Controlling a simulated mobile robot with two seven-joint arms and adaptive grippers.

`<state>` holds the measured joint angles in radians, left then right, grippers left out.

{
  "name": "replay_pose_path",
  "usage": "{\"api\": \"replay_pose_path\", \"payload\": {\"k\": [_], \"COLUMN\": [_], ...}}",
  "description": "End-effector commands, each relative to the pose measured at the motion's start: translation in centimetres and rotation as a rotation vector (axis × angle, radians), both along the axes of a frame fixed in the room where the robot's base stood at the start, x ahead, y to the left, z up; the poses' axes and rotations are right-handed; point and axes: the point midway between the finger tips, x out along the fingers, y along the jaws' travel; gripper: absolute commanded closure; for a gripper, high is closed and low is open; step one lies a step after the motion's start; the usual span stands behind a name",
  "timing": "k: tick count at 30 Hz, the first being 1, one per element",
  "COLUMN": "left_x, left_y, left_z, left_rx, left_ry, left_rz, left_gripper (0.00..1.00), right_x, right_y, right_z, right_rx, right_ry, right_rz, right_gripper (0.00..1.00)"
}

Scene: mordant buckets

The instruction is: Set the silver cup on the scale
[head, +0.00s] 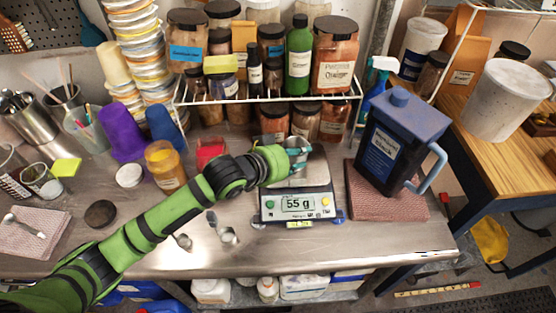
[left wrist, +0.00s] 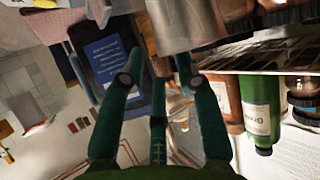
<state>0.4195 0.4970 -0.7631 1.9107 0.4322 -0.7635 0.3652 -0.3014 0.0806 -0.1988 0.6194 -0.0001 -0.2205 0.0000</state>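The silver cup (head: 297,146) is at the scale (head: 297,203), partly hidden by my left gripper (head: 292,162). The scale's display reads 55 g. The cup also shows large and grey at the top of the left wrist view (left wrist: 190,22), cut off by the frame edge. In that view my left gripper (left wrist: 159,58) has its fingertips apart with a gap between them, close by the cup's rim. I see no clear grip on the cup. The cup's base is hidden in the head view. My right gripper is not in view.
A blue-lidded dark jug (head: 398,145) stands on a reddish cloth right of the scale. A wire shelf (head: 270,99) with jars and a green bottle (head: 299,55) is behind. An orange jar (head: 165,167) and purple cup (head: 121,131) stand left. The steel counter in front is mostly clear.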

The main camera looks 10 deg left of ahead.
Motion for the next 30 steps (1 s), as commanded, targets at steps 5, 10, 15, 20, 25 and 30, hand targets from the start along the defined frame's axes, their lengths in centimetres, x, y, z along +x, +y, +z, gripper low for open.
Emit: {"api": "replay_pose_path", "payload": {"k": [5,10,15,20,25,30], "left_x": [-2.6,-4.7,-6.0,-6.4,-6.4,-6.5], "left_y": [2.1,3.9,4.9,5.2,5.2,5.1], "left_z": [1.5,3.0,4.0,4.3,4.3,4.1], "left_rx": [0.003,0.002,0.000,0.000,0.000,0.001], "left_ry": [-0.002,-0.002,-0.001,0.000,0.000,0.003], "left_rz": [-0.001,-0.001,0.001,0.001,0.000,0.002], "left_gripper": [0.67,0.67,0.67,0.67,0.67,0.67], "right_x": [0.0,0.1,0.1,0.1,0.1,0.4], "right_y": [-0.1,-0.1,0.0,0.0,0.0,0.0], "right_z": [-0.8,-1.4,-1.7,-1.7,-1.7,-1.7], "right_rx": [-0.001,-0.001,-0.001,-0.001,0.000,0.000], "right_ry": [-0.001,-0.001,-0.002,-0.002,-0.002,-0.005], "right_rz": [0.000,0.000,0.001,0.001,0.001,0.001], "right_gripper": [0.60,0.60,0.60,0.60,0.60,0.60]}}
